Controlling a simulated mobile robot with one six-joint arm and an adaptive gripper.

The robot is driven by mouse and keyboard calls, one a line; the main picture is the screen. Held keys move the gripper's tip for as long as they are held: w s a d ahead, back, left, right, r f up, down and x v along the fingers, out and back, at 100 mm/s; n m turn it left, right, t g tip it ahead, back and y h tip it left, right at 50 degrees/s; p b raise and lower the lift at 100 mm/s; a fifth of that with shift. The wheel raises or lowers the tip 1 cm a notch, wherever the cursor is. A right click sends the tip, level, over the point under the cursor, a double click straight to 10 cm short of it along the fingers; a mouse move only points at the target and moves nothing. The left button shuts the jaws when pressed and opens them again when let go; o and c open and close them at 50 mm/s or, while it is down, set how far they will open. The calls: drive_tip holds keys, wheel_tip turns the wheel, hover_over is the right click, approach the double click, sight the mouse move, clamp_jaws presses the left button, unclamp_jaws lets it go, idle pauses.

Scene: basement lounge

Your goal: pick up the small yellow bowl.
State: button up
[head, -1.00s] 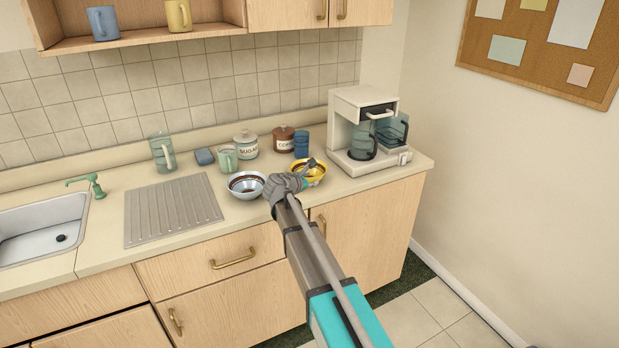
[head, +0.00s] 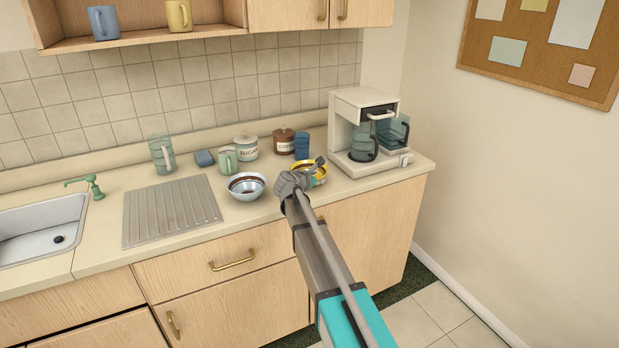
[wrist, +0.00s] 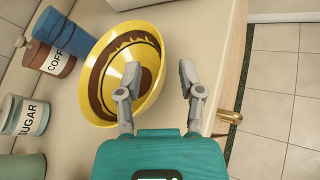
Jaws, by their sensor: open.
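The small yellow bowl (head: 318,176) stands on the counter in front of the coffee maker, partly hidden behind my gripper in the head view. In the wrist view the yellow bowl (wrist: 112,70) shows its inside with brown bands, and it lies ahead and to the left of centre. My gripper (wrist: 160,80) is open and empty. Its left fingertip overlaps the bowl's near right side in the picture, and its right fingertip is past the bowl's rim. I cannot tell whether the left finger touches the bowl. In the head view my gripper (head: 305,175) is over the counter's front part.
The coffee maker (head: 345,120) stands to the right. The counter's front edge is close.

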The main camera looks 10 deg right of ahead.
sight(321, 176)
drive_tip(key=shift+b+x, duration=0.55)
drive_tip(key=shift+x, duration=1.35)
drive_tip(key=shift+w+a, duration=0.1)
clamp_jaws()
